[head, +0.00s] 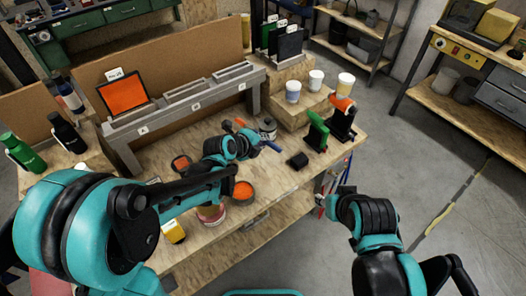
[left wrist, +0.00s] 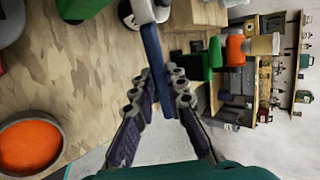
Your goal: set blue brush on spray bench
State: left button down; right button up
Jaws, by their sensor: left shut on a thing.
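The blue brush (head: 272,147) is in my left gripper (head: 262,147), over the wooden bench (head: 285,178) near its middle. In the left wrist view the brush's blue handle (left wrist: 152,55) runs between the two fingers (left wrist: 160,88), which are shut on it. The brush's far end is not clear. My right gripper (head: 322,205) is low by the bench's front right corner, and its fingers are too small to read.
An open tin of orange paint (head: 242,191) stands near the bench's front edge. A grey rack (head: 190,105) runs along the back.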

pick_arm(q)
notch_tip(320, 180, down, 4)
jog(key=shift+w+a+f+b, duration=0.1)
jog(key=shift+w+a+b, duration=0.05)
jog(key=shift+b, duration=0.7)
